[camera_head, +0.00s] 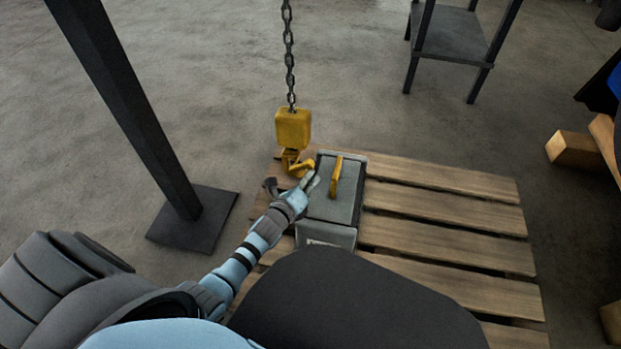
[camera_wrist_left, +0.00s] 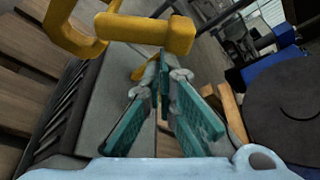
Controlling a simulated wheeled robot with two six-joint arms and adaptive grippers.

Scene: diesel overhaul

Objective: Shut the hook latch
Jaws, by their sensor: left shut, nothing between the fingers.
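A yellow hook block (camera_head: 293,128) hangs on a chain, with its yellow hook (camera_head: 297,166) below it. The hook is beside the upper left edge of a grey box, and its latch is too small to make out. My left gripper (camera_head: 313,180) is shut and empty, just below and right of the hook. In the left wrist view my shut fingers (camera_wrist_left: 164,70) point towards a thick yellow bar (camera_wrist_left: 145,31) joined to a curved yellow part at its left. I cannot tell whether they touch it. My right gripper is not in view.
The grey box (camera_head: 329,205) with a yellow handle (camera_head: 336,176) stands on a wooden pallet (camera_head: 445,210). A dark post on a square base (camera_head: 195,218) stands at the left. A dark stand (camera_head: 450,40) is at the back. The pallet's right side is bare.

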